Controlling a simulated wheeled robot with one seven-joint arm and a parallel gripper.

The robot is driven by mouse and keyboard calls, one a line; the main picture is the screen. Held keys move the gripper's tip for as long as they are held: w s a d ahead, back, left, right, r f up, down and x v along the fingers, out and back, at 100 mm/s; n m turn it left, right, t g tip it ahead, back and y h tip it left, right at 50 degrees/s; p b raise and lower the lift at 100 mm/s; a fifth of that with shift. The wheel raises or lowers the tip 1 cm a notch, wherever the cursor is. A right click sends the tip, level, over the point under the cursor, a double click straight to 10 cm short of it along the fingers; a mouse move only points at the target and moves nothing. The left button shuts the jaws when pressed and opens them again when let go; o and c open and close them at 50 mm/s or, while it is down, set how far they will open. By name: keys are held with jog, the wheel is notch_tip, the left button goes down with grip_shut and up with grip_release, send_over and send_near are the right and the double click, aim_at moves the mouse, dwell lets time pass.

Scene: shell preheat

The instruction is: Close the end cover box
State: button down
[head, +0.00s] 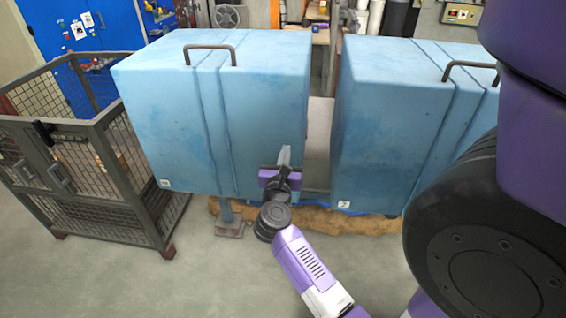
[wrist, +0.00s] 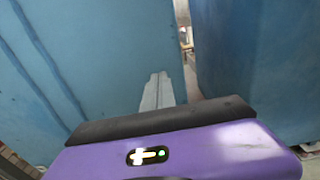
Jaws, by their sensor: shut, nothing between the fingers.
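Two large light-blue boxes stand side by side, a left box (head: 250,110) and a right box (head: 375,130), each with a dark handle on top. I cannot tell which one the task calls the end cover box. A narrow upright gap separates them. My gripper (head: 284,156) is shut and empty, in front of the left box's face near its lower right edge. In the wrist view my gripper's fingers (wrist: 157,92) point at the left box (wrist: 90,60), left of the gap, with the right box (wrist: 255,70) beyond it. I cannot tell whether they touch it.
A wire-mesh cage cart (head: 120,165) stands at the left, close to the left box. A blue cabinet (head: 85,30) and a cluttered workbench are behind. A brown patch (head: 300,222) lies under the boxes. The grey floor in front at left is clear.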

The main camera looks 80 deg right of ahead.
aim_at(288, 141)
jog(key=shift+w+d, duration=0.1)
jog(key=shift+d, duration=1.45)
jog(key=shift+d, duration=0.1)
